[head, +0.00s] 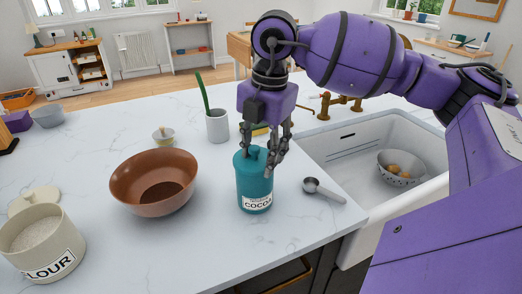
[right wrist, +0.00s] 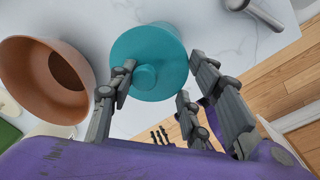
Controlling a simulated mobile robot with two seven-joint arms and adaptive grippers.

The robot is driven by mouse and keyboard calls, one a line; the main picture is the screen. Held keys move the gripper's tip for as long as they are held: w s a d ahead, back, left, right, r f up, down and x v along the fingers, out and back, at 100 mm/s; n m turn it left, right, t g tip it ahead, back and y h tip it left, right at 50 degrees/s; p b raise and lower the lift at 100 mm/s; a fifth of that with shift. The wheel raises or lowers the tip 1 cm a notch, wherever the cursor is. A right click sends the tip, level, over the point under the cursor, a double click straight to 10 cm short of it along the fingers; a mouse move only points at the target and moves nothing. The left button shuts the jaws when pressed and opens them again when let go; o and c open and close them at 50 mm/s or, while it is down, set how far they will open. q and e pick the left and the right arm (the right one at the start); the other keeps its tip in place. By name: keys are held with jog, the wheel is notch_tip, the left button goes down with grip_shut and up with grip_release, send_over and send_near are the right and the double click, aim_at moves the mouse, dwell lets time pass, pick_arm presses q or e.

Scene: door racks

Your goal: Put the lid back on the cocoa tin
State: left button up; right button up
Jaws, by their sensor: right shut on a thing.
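The teal cocoa tin (head: 255,190) stands upright on the worktop with its label facing the head camera. Its teal lid (head: 245,162) is at the mouth of the tin, and its round knob (right wrist: 145,76) shows in the right wrist view. I cannot tell whether the lid is fully seated. My right gripper (head: 264,158) points down over the tin, shut on the lid, with its fingers around the knob. Its fingers also show in the right wrist view (right wrist: 163,72). My left gripper is not in view.
A brown bowl (head: 152,190) stands left of the tin, and an open flour canister (head: 45,245) at the lower left. A metal scoop (head: 322,190) lies to the right, before the sink (head: 345,175). A white pot (head: 217,126) stands behind.

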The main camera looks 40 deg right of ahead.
jog(key=shift+f, duration=0.15)
dwell(0.8)
jog(key=o, duration=1)
jog(key=o, duration=0.5)
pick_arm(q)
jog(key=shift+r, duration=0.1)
pick_arm(e)
jog(key=shift+r+p, duration=1.9)
jog(key=shift+r, duration=1.7)
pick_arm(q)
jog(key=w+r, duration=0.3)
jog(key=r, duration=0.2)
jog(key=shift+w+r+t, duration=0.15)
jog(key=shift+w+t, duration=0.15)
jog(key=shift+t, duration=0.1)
pick_arm(e)
jog(key=shift+f, duration=0.1)
